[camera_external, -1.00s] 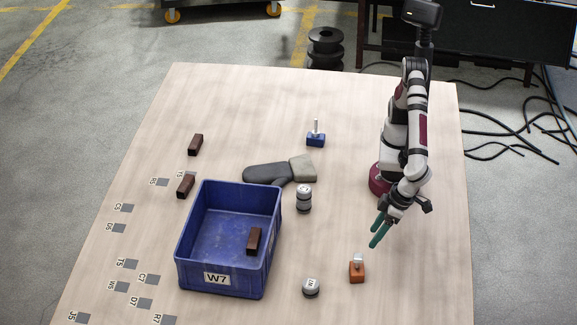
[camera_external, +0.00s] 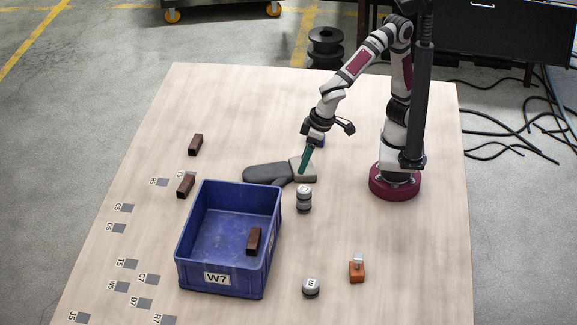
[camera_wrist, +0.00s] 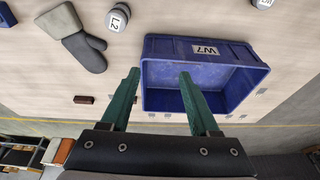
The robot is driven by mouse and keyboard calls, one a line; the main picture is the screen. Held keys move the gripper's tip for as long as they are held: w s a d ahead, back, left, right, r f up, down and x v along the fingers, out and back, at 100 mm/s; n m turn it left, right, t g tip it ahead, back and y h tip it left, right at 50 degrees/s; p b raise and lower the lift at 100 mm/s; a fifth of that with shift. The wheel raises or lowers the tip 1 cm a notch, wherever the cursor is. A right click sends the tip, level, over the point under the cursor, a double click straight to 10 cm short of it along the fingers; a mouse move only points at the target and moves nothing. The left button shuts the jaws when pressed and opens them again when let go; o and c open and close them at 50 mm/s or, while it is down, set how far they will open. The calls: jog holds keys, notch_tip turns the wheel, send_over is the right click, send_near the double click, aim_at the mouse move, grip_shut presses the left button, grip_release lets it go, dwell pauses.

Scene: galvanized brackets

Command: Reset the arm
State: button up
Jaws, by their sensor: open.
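My gripper (camera_external: 306,160) has green fingers and hangs above the table, in front of the cuff of a grey mitten in the external view. In the wrist view my gripper (camera_wrist: 159,77) is open, with nothing between its fingers. The blue bin marked W7 (camera_external: 217,279) stands on the table to the lower left of the gripper. It also shows in the wrist view (camera_wrist: 160,98), behind the right finger. One dark brown block (camera_external: 254,241) lies inside the bin.
The grey mitten (camera_external: 265,173), a grey cylinder (camera_external: 304,199), a round grey piece (camera_external: 311,287) and an orange block (camera_external: 357,271) lie around the bin. Two brown blocks (camera_external: 196,145) (camera_external: 186,186) lie at left. A blue block (camera_external: 319,141) is partly hidden behind my gripper.

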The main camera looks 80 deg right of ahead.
jog(key=s+d+m+g, duration=0.1)
jog(key=s+d+m, duration=0.1)
jog(key=d, duration=0.6)
jog(key=s+d+m+g, duration=0.1)
jog(key=s+d, duration=0.2)
jog(key=d, duration=0.6)
jog(key=s+d+f+m+g+y, duration=0.1)
jog(key=s+d+f, duration=0.1)
jog(key=s+d, duration=0.2)
jog(key=s, duration=0.3)
jog(key=shift+s+d+m+g, duration=0.15)
jog(key=shift+d+m+g, duration=0.15)
jog(key=shift+d+m, duration=0.1)
